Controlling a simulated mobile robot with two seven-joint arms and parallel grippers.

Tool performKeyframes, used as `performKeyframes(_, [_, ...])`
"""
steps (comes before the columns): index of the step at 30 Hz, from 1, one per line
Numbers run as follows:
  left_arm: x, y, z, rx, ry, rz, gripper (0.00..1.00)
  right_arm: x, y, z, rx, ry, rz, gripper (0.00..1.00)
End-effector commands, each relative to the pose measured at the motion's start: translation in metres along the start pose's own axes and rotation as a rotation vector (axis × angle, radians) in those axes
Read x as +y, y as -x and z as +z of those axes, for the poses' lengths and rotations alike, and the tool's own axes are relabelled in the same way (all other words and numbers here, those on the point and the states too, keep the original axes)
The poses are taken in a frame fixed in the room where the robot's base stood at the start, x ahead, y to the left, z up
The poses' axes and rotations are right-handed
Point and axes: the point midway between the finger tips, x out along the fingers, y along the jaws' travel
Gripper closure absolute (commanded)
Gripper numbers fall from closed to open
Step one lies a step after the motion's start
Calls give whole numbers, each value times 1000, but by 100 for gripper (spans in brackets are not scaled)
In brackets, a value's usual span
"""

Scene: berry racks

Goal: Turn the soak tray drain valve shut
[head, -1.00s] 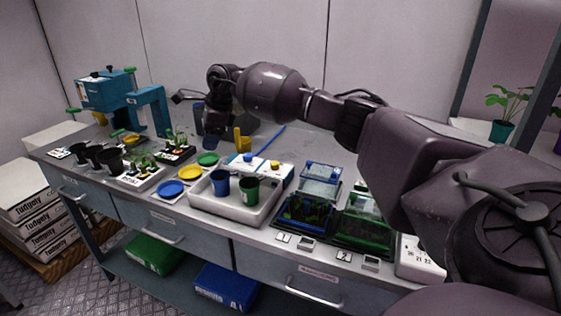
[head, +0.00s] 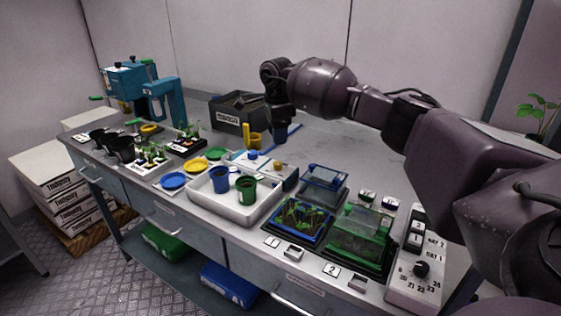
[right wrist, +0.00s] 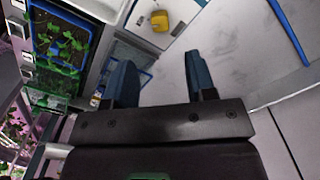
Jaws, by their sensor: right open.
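The white soak tray (head: 206,204) stands on the bench in the head view, with a blue cup (head: 219,180) and a green cup (head: 246,189) in it. Behind it is a white panel with a blue knob (head: 252,154) and a yellow knob (head: 278,165). I cannot tell for sure which is the drain valve or how it is set. In the right wrist view a yellow part (right wrist: 160,20) sits on a white panel ahead of the fingers. My right gripper (head: 280,133) is open and empty, above the bench behind the panel; its fingers (right wrist: 157,72) are apart.
Seedling trays with a blue frame (head: 293,239) and a green cover (head: 357,240) stand right of the soak tray. A dark box (head: 229,116) and a yellow holder (head: 252,138) are behind. A blue-green press (head: 163,104) stands at the left. The back-right bench top is mostly clear.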

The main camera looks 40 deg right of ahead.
Motion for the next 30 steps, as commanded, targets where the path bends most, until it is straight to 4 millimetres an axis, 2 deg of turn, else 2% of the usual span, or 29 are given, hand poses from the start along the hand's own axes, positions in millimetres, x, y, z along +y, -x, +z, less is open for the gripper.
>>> performKeyframes(9, [0, -4, -1, 4, -6, 2, 57, 0, -56, 0, 0, -2, 4, 49])
performKeyframes(15, [0, -5, -3, 7, -6, 3, 57, 0, -83, 0, 0, -1, 3, 49])
performKeyframes(21, [1, -5, -4, 9, -2, 3, 57, 0, -94, 0, -1, -1, 0, 49])
performKeyframes(30, [3, -4, -1, 5, 4, 3, 57, 0, -96, 0, -1, -1, 0, 49])
